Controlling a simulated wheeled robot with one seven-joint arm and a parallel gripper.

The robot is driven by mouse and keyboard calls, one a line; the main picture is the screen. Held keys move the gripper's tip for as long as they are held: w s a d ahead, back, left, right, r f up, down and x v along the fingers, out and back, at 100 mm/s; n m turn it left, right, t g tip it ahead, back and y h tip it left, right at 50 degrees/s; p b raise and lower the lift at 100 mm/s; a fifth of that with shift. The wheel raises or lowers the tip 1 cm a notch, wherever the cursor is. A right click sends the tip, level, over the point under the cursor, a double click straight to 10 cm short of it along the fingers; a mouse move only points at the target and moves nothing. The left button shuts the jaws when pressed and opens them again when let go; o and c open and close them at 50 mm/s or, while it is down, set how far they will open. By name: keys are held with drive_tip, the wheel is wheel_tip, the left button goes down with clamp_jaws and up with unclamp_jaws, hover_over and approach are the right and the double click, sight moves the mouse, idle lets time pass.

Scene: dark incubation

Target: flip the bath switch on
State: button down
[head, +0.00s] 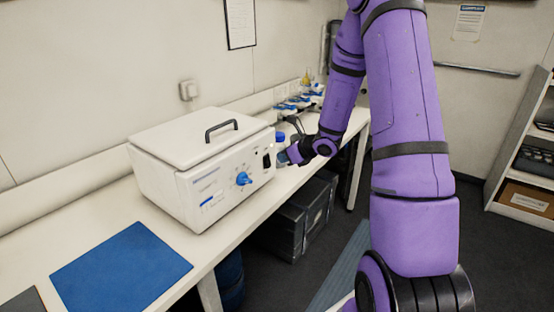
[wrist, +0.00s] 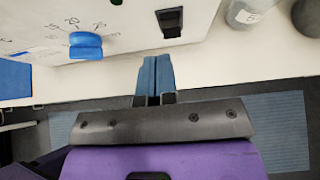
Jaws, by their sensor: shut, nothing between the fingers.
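The bath (head: 160,165) is a white box with a lid and a black handle, standing on the bench. Its front panel carries a black rocker switch (head: 267,161) at the right end and a blue dial (head: 243,179) to the left of it. In the wrist view the switch (wrist: 170,21) is at the top, just beyond and slightly right of my fingertips, and the dial (wrist: 85,42) is at left. My gripper (wrist: 155,62) has its blue fingers shut together and empty, apart from the panel. In the head view my gripper (head: 284,157) is right of the switch.
The white bench (head: 105,228) runs along the wall. A blue mat (head: 122,265) lies left of the bath. A blue-capped bottle (head: 280,138) and several blue-topped items (head: 300,102) stand to the right. Dark crates (head: 290,225) sit under the bench.

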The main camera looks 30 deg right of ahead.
drive_tip(key=w+r+v, duration=0.1)
drive_tip(key=v, duration=0.7)
drive_tip(key=shift+s+r, duration=0.15)
drive_tip(key=shift+r, duration=0.1)
drive_tip(key=shift+a, duration=0.1)
drive_tip(key=s+a+r+n+g+y, duration=0.1)
drive_tip(key=s+a+r+n+g, duration=0.1)
drive_tip(key=s+a+r+n, duration=0.5)
drive_tip(key=s+a+r+n+g+y, duration=0.25)
drive_tip(key=a+r+n, duration=0.35)
drive_tip(key=a+n, duration=0.35)
drive_tip(key=s+a+r+n+h, duration=0.1)
drive_tip(key=s+r+n+h, duration=0.2)
drive_tip(key=s+n, duration=0.4)
drive_tip(key=s+a+r+n+h, duration=0.1)
drive_tip(key=s+r+n+h, duration=0.2)
drive_tip(key=s+n, duration=0.5)
drive_tip(key=s+h, duration=0.1)
drive_tip(key=s, duration=0.1)
drive_tip(key=shift+s+a+r+g, duration=0.2)
drive_tip(key=shift+s+a+g, duration=0.05)
drive_tip(key=shift+s+g, duration=0.15)
